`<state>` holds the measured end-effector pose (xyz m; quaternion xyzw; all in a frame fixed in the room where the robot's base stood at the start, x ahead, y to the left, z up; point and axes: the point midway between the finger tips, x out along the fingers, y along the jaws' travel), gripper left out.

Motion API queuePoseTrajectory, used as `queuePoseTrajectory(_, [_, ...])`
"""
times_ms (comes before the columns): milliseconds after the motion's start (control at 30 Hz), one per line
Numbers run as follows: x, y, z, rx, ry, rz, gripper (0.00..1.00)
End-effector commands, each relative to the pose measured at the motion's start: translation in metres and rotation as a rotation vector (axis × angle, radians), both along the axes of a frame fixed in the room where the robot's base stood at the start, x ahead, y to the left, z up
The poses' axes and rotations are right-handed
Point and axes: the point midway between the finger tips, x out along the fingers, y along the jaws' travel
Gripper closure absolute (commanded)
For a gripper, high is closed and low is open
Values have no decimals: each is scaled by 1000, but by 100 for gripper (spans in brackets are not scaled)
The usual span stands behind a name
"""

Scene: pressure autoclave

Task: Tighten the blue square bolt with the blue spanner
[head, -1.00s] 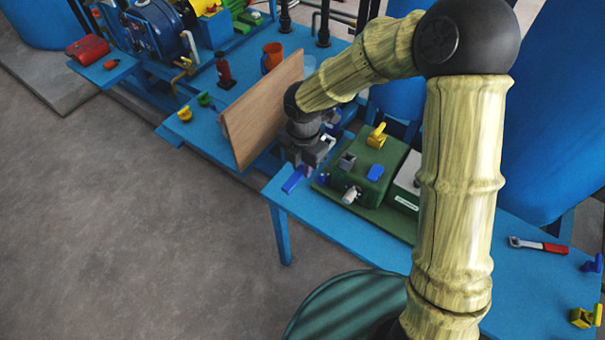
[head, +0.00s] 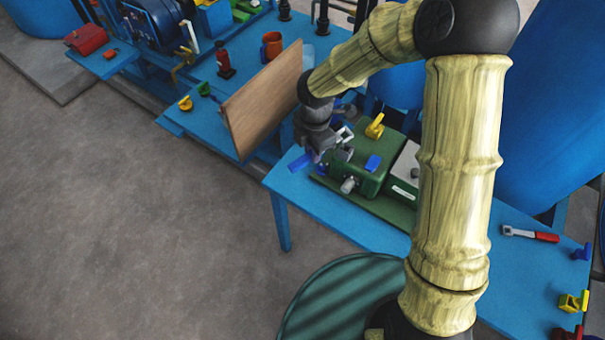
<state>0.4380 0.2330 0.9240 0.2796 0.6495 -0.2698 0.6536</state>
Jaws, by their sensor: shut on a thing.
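My gripper (head: 314,153) is shut on the blue spanner (head: 299,163), whose visible part sticks out to the lower left. The rest of the spanner is hidden by the jaws. The gripper is at the left side of a green housing (head: 368,183) on the blue bench, close to a grey square fitting there. A blue blocky piece (head: 373,163) sits on the housing, to the right of the gripper. I cannot tell whether it is the blue square bolt. The spanner is apart from this blue piece.
A wooden board (head: 262,103) stands upright just left of my gripper. A yellow handle (head: 375,127) and a pale round knob (head: 349,185) are on the housing. A red-handled tool (head: 530,233) lies on the right of the bench. The bench's front left is clear.

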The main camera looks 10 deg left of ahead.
Motion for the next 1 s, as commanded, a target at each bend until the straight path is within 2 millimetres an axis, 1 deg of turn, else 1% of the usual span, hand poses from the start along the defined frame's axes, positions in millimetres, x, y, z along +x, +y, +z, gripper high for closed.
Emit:
queuePoseTrajectory(33, [5, -9, 13, -2, 2, -98, 100])
queuePoseTrajectory(267, [29, -54, 22, -3, 1, -630, 100])
queuePoseTrajectory(500, [46, -110, 32, -4, 2, -1217, 100])
queuePoseTrajectory(667, [53, -151, 39, -4, 0, -1612, 100])
queuePoseTrajectory(800, [55, -189, 47, -4, 0, -1949, 100])
queuePoseTrajectory(900, [55, -212, 49, -3, 0, -2150, 100])
queuePoseTrajectory(1000, [54, -226, 49, -3, 0, -2282, 100])
